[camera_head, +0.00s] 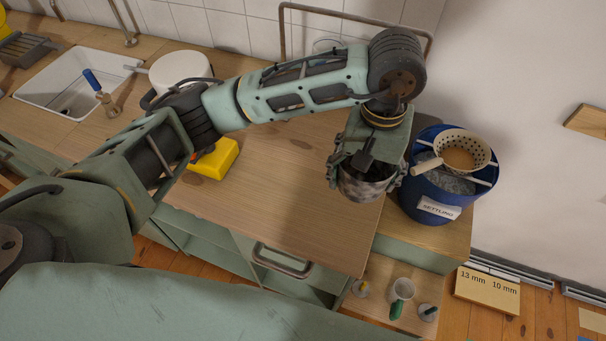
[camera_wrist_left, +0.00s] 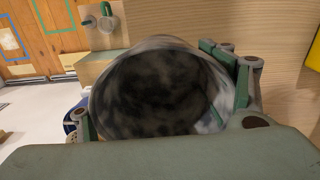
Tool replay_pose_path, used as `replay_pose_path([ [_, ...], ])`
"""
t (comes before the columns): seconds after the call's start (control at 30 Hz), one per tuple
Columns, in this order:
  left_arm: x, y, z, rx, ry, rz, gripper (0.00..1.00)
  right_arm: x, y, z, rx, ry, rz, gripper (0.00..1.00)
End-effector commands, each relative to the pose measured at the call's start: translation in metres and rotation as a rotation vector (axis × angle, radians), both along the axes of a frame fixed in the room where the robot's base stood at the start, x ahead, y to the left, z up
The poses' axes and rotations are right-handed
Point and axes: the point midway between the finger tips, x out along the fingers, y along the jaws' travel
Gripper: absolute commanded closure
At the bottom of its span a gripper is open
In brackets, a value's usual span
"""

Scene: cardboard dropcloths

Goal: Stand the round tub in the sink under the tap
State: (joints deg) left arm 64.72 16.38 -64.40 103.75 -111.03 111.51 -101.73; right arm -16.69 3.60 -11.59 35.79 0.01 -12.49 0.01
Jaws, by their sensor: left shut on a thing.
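My left gripper (camera_head: 366,172) is shut on a round, grey mottled tub (camera_head: 362,188), held upright above the right end of the wooden worktop. In the left wrist view the tub (camera_wrist_left: 160,92) shows its dark, blotchy inside, with a finger on either side of its wall. The white sink (camera_head: 42,92) is set in the worktop at the far left, well away from the tub. A brass tap (camera_head: 129,39) rises behind the sink, its top cut off by the frame. My right gripper is not in view.
A white round pot (camera_head: 180,68) stands right of the sink, partly behind my left arm. A yellow object (camera_head: 217,159) lies on the worktop. A blue bucket (camera_head: 424,196) with a strainer (camera_head: 462,142) stands at the right.

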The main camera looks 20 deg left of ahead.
Motion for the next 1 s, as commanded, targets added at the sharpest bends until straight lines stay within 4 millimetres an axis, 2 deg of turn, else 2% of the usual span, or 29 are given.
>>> replay_pose_path([
  [0.13, 0.002, 0.013, -0.007, 0.004, 0.005, 0.005, 0.58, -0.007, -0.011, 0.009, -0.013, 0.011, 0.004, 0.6],
  [0.33, 0.007, 0.059, -0.033, 0.004, 0.007, 0.008, 0.58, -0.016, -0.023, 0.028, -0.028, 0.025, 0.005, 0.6],
  [0.5, 0.012, 0.094, -0.055, 0.005, 0.005, 0.006, 0.58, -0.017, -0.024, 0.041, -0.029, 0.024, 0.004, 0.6],
  [0.6, 0.014, 0.106, -0.064, 0.003, 0.004, 0.005, 0.58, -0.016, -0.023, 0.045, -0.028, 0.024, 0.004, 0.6],
  [0.77, 0.015, 0.112, -0.072, 0.002, 0.003, 0.001, 0.58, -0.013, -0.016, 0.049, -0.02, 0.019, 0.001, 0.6],
  [1.0, 0.015, 0.112, -0.104, 0.002, 0.004, 0.002, 0.58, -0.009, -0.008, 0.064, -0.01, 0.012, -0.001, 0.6],
])
